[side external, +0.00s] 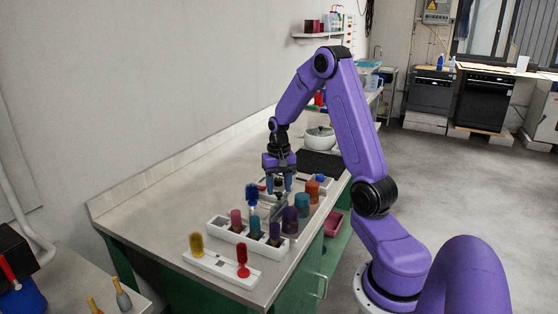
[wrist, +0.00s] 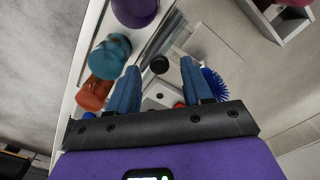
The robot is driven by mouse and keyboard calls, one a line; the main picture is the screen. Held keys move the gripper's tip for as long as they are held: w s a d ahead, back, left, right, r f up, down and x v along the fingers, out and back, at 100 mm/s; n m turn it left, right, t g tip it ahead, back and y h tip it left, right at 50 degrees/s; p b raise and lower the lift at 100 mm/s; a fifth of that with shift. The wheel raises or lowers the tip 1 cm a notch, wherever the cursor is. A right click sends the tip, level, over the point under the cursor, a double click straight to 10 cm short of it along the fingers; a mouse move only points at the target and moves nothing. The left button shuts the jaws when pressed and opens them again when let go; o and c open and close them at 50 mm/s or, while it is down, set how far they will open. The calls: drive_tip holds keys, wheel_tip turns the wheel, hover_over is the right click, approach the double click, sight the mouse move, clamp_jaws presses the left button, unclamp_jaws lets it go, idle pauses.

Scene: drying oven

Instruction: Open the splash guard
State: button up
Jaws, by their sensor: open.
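A clear, pale panel, which looks like the splash guard (wrist: 190,42), shows in the wrist view beyond my fingers. In the side view a greyish clear panel (side external: 279,205) stands below my gripper among the coloured pieces. My gripper (side external: 279,187) points down over the bench, fingers apart and empty. The fingers (wrist: 158,72) also show in the wrist view. I cannot tell how far the guard is open, and its hinge is not clear.
Purple (side external: 290,220), teal (side external: 302,206) and orange (side external: 313,191) pieces stand close on the right. A blue brush (side external: 252,193) stands to the left. White racks (side external: 222,268) are in front, and a white pot (side external: 319,139) is behind.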

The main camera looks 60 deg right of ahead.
wheel_tip(320, 180, up, 16)
drive_tip(key=shift+r, duration=0.15)
idle(0.3)
drive_tip(key=s+a+f+n, duration=0.15)
drive_tip(key=a+n, duration=0.35)
drive_tip(key=a, duration=0.5)
drive_tip(key=s+a+f+n, duration=0.15)
drive_tip(key=a+n, duration=0.25)
drive_tip(key=a, duration=0.7)
drive_tip(key=s+a+f+n, duration=0.2)
drive_tip(key=s+a+n, duration=0.2)
drive_tip(key=s, duration=0.5)
drive_tip(key=s+a+f+n, duration=0.2)
drive_tip(key=s+a+n, duration=0.3)
drive_tip(key=s+n, duration=0.3)
drive_tip(key=s, duration=0.2)
drive_tip(key=shift+s+a+f+n, duration=0.15)
drive_tip(key=shift+s+f+n, duration=0.1)
drive_tip(key=shift+s+n, duration=0.05)
